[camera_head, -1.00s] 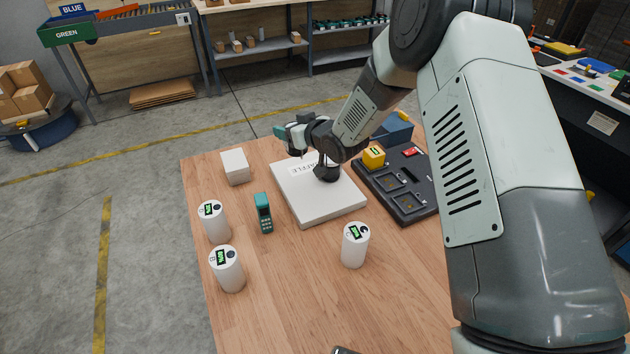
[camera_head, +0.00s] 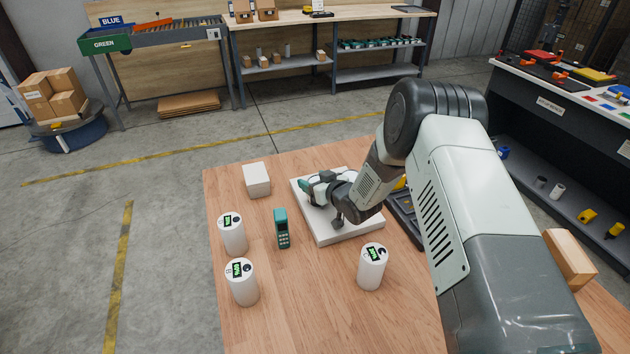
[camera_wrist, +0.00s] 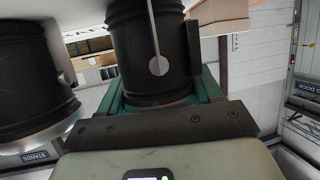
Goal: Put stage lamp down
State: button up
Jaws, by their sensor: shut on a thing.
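My gripper (camera_head: 313,190) is low over a white slab (camera_head: 345,233) on the wooden table. Its teal fingers, also in the wrist view, are shut on a black, ridged, round-bodied stage lamp (camera_wrist: 150,60). In the head view the held lamp is mostly hidden by my gripper. A second black lamp-like body (camera_wrist: 35,80) is beside it in the wrist view. A small dark piece (camera_head: 338,217) shows on the slab below my wrist. I cannot tell whether the held lamp touches the slab.
A white block (camera_head: 256,180), a teal handset (camera_head: 282,228) and white canisters (camera_head: 232,235), (camera_head: 242,283), (camera_head: 372,267) stand around the slab. A dark tray (camera_head: 402,212) lies to its right, partly behind my arm. The table's front middle is clear.

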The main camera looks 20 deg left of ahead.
jog(key=shift+f, duration=0.1)
jog(key=o, duration=1.2)
jog(key=shift+o, duration=0.2)
jog(key=shift+r, duration=0.2)
jog(key=v, duration=0.7)
jog(key=shift+s+d, duration=0.1)
jog(key=shift+d, duration=0.15)
jog(key=shift+r, duration=0.1)
